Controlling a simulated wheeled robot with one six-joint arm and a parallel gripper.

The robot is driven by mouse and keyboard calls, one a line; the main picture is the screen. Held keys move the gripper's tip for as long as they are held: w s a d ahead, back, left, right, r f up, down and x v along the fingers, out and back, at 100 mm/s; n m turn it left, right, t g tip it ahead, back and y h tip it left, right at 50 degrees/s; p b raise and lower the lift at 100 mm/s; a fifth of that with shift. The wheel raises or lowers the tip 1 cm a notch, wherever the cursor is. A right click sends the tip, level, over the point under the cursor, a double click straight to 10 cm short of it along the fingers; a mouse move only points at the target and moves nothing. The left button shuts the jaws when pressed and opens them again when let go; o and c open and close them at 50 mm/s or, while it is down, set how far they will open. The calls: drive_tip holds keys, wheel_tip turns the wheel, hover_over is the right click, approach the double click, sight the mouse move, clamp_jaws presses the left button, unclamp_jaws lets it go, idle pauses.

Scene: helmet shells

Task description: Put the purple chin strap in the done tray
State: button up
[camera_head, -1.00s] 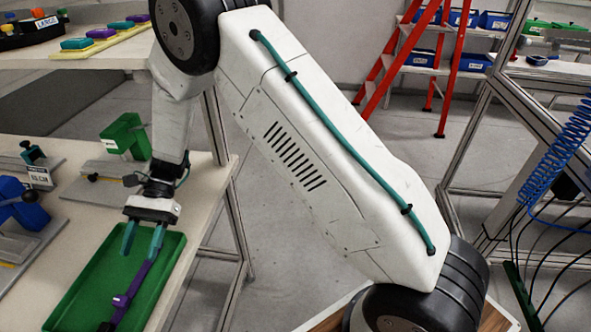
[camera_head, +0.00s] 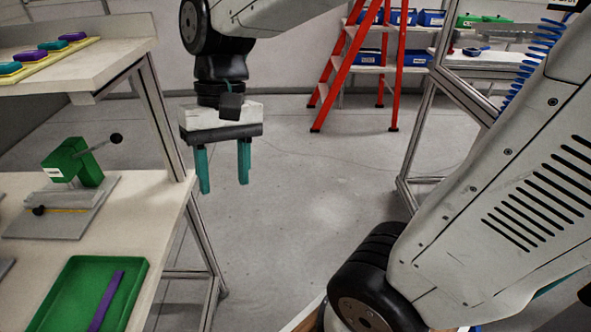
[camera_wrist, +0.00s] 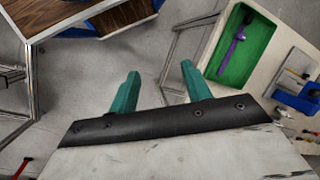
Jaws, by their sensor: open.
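The purple chin strap (camera_head: 106,303) lies in the green tray (camera_head: 134,289) on the lower bench at the left. In the wrist view the whole strap (camera_wrist: 232,49) shows inside the green tray (camera_wrist: 269,28), apart from the tray walls at its lower end as far as I can see. I cannot read a label on the tray. My gripper (camera_head: 225,182) is open and empty, with its two teal fingers pointing down over the floor to the right of the bench.
A green clamp fixture (camera_head: 76,163) on a grey plate stands behind the tray. The upper shelf (camera_head: 85,75) holds purple and teal blocks on a yellow board. A red ladder (camera_head: 345,75) stands at the back. The floor (camera_head: 310,190) between is clear.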

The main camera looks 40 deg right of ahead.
drive_tip(key=s+d+n+t+h, duration=0.1)
drive_tip(key=s+d+t+h, duration=0.1)
drive_tip(key=s+d, duration=0.6)
drive_tip(key=shift+r+t+h, duration=0.2)
drive_tip(key=shift+t+h, duration=0.1)
drive_tip(key=shift+t, duration=0.4)
drive_tip(key=shift+s, duration=0.1)
